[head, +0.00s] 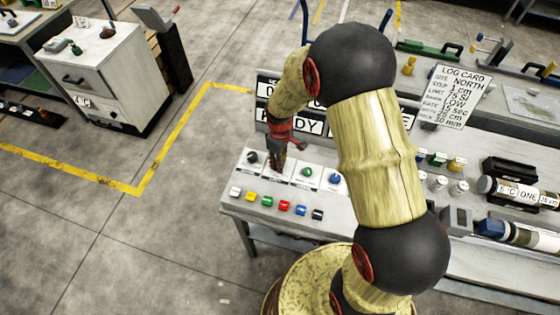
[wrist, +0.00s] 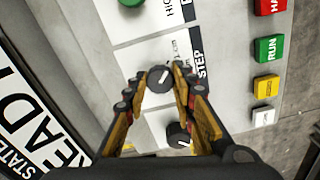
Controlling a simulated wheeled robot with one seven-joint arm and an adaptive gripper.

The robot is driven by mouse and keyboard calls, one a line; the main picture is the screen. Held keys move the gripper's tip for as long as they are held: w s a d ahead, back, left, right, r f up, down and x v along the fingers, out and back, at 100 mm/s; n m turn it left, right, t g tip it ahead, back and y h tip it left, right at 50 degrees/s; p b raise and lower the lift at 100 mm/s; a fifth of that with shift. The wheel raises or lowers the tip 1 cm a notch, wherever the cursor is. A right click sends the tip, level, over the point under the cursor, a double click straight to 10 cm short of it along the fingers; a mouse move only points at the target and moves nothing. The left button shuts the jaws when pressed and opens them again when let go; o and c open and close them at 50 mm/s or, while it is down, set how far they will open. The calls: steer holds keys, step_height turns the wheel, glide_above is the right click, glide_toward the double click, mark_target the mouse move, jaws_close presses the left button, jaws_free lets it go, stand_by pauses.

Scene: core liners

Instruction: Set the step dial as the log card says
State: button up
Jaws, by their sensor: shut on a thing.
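The log card (head: 460,95) stands upright at the back right of the bench in the head view. Its step line reads 1 cm. The step dial (wrist: 159,77) is a dark round knob with a white pointer mark, beside the printed word STEP. In the wrist view the pointer slants to the upper right, and small scale print, including "cm", shows nearby. My gripper (wrist: 160,84) is shut on the step dial, one finger on each side. In the head view my gripper (head: 277,164) is down at the panel and hides the dial.
Another dark knob (wrist: 178,134) sits close by, partly behind a finger. A green knob (head: 306,172) and a blue knob (head: 335,179) are to the right. Several coloured buttons (head: 284,206) line the panel's front. A sign board (head: 310,124) stands behind. Core tubes (head: 520,192) lie at right.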

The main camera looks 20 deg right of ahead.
steer(key=o, duration=1.1)
steer(key=shift+c, duration=0.2)
steer(key=shift+o, duration=0.5)
step_height(320, 180, up, 12)
